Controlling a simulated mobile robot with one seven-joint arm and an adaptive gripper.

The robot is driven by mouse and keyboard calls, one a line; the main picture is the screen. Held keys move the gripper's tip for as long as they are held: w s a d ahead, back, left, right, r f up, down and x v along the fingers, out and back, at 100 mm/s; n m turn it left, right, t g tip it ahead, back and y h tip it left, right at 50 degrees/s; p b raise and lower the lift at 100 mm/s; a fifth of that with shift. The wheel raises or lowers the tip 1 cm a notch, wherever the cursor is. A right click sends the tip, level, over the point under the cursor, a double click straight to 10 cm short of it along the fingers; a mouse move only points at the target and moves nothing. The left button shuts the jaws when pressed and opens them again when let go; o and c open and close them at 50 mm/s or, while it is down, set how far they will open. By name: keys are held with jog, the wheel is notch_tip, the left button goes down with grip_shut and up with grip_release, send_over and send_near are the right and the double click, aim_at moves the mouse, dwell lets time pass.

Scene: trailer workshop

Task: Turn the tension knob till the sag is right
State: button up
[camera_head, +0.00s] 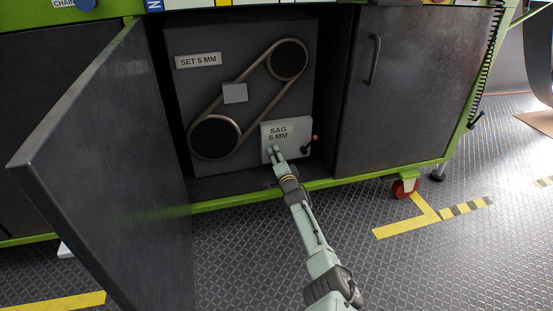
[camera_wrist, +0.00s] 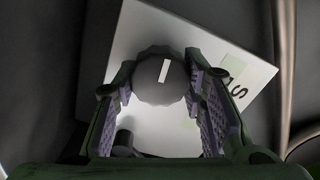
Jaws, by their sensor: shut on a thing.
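The dark round tension knob (camera_wrist: 160,77), with a white mark on its face, sits on a pale plate in the wrist view. My gripper (camera_wrist: 160,90) has its two fingers on either side of the knob and is shut on it. In the head view my gripper (camera_head: 274,152) reaches into the open cabinet and hides the knob. The pale plate (camera_head: 301,130) reads "SAG 5 MM". A belt (camera_head: 262,112) loops around a small upper pulley (camera_head: 289,60) and a larger lower pulley (camera_head: 214,138). A sign (camera_head: 198,60) reads "SET 5 MM".
The cabinet's left door (camera_head: 105,150) stands open toward me, left of my arm. The right door (camera_head: 400,90) is shut. A small lever with an orange tip (camera_head: 315,138) is right of the plate. The floor (camera_head: 420,270) at right is clear.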

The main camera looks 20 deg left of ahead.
aim_at(274, 130)
dwell(0.4)
jog(key=o, duration=1.2)
notch_tip(274, 130, up, 9)
jog(key=shift+a+r, duration=0.1)
jog(key=shift+a, duration=0.05)
jog(key=shift+r, duration=0.4)
